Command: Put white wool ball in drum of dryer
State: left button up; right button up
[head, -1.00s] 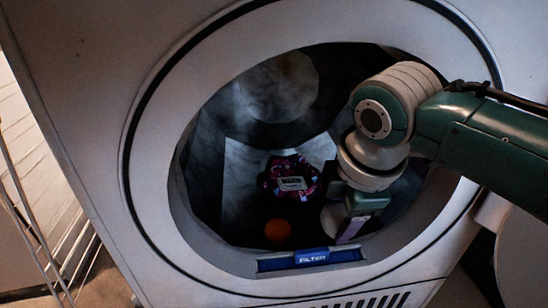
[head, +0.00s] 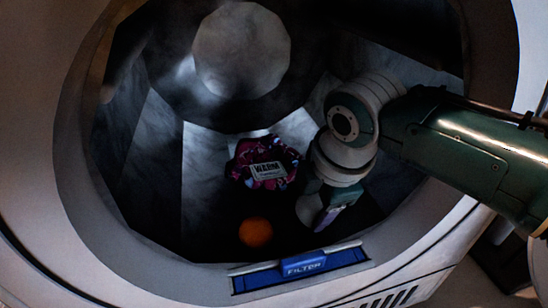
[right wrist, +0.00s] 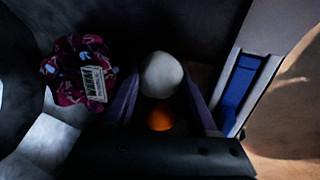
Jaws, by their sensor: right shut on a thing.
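The white wool ball (right wrist: 161,75) sits between the fingertips of my right gripper (right wrist: 162,88) in the right wrist view. In the head view the ball (head: 308,208) shows as a dim pale shape, partly hidden by the gripper (head: 322,214). My right gripper is shut on it, inside the dryer's drum (head: 150,150), low and right of the middle, just behind the front rim. Whether the ball touches the drum floor I cannot tell. My left gripper is not in view.
An orange ball (head: 256,232) lies on the dark drum floor. A bunched, patterned purple-pink cloth with a white "WARM" label (head: 260,165) lies behind it, left of my gripper. A blue filter (head: 303,267) is set in the lower rim of the round dryer opening (head: 75,190).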

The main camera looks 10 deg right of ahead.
aim_at(317, 207)
notch_tip(317, 207, down, 2)
jog(key=shift+f+b, duration=0.2)
jog(key=shift+b, duration=0.4)
jog(key=shift+r, duration=0.15)
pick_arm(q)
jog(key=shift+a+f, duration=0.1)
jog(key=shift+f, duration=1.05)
pick_arm(e)
jog(key=shift+f, duration=0.4)
jog(key=o, duration=1.3)
jog(key=shift+o, duration=0.2)
jog(key=p+v, duration=0.7)
jog(key=shift+w+r, duration=0.15)
jog(key=shift+r, duration=0.2)
jog(key=shift+s+r+p, duration=0.2)
jog(key=shift+r+p, duration=0.15)
jog(key=shift+p, duration=0.25)
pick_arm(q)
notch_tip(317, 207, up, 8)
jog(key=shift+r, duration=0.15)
